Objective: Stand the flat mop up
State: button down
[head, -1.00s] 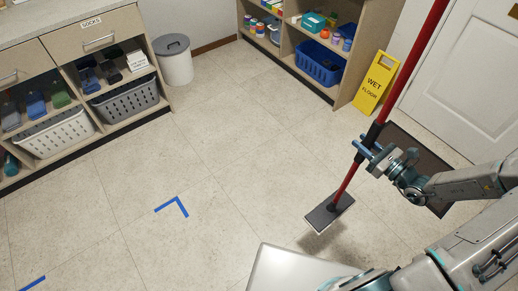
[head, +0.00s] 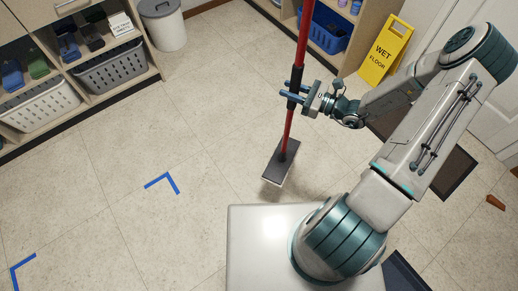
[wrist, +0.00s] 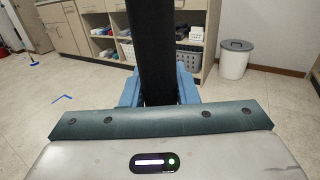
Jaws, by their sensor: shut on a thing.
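The flat mop (head: 303,45) has a red pole with a black grip section and a flat grey head (head: 280,163). In the head view it is nearly upright, leaning slightly. Its head appears just above the floor, with a shadow below; I cannot tell whether it touches. My gripper (head: 293,94) is shut on the black grip section of the pole. In the wrist view the black grip (wrist: 152,45) runs up between the blue fingers (wrist: 157,92). The top of the pole is out of frame.
Blue tape corners (head: 163,182) mark the open floor at left. A yellow wet floor sign (head: 386,50) stands at the right by shelves. Shelving with baskets (head: 112,67) and a grey bin (head: 163,25) line the back left. A dark mat (head: 440,170) lies at right.

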jog(key=s+a+f+n+g+y+b, duration=0.1)
jog(key=s+a+f+n+g+b, duration=0.2)
jog(key=f+b, duration=0.5)
jog(key=s+a+f+n+g+y+b, duration=0.1)
jog(key=s+a+f+n+g+b, duration=0.2)
jog(key=s+a+f+g+b, duration=0.3)
notch_tip(320, 180, down, 3)
jog(key=s+b, duration=0.1)
jog(key=b, duration=0.2)
jog(key=shift+s+a+r+b, duration=0.15)
jog(key=shift+s+a+b, duration=0.05)
jog(key=shift+a+b, duration=0.15)
jog(key=shift+r+g, duration=0.1)
jog(key=shift+g, duration=0.3)
notch_tip(320, 180, down, 9)
jog(key=b, duration=0.4)
jog(key=shift+f+b, duration=0.5)
jog(key=shift+f, duration=0.15)
jog(key=c, duration=1.1)
grip_release()
jog(key=shift+o, duration=0.2)
jog(key=shift+d, duration=0.15)
